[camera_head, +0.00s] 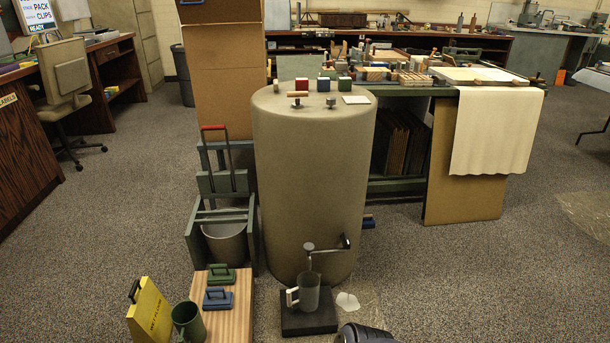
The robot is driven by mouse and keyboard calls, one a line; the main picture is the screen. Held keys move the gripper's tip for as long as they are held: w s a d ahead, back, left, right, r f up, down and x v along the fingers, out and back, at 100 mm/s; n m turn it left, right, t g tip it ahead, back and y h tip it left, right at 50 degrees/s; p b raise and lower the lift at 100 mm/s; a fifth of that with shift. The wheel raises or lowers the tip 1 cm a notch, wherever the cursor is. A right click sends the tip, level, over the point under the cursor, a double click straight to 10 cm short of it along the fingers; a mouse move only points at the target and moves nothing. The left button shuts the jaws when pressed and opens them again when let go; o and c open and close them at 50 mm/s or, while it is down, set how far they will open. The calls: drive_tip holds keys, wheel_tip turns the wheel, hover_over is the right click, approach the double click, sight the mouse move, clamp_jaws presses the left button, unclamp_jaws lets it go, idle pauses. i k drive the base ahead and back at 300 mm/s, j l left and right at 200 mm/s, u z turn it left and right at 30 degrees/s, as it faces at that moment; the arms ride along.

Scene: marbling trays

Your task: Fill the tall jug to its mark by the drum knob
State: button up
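A tall beige drum (312,180) stands in the middle. Low on its front is a dark tap (328,246) with a crank-like arm at its right. A grey jug (309,294) with a pale handle on its left stands upright under the tap's downturned end, on a black stand (309,320). Its mark and fill level cannot be made out, nor whether liquid flows. On the drum's top are a wooden-handled knob (298,95) and a small grey knob (331,102). A dark green mug (188,322) stands at lower left.
A wooden board (234,317) left of the jug holds green (221,275) and blue (218,299) handled blocks. A yellow sign (149,313) stands beside it. A pale patch (347,301) lies on the floor right of the stand. Open carpet lies at right.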

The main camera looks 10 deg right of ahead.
sight(308, 247)
drive_tip(key=i+l+z, duration=0.1)
drive_tip(key=i+l, duration=1.1)
drive_tip(key=l, duration=0.15)
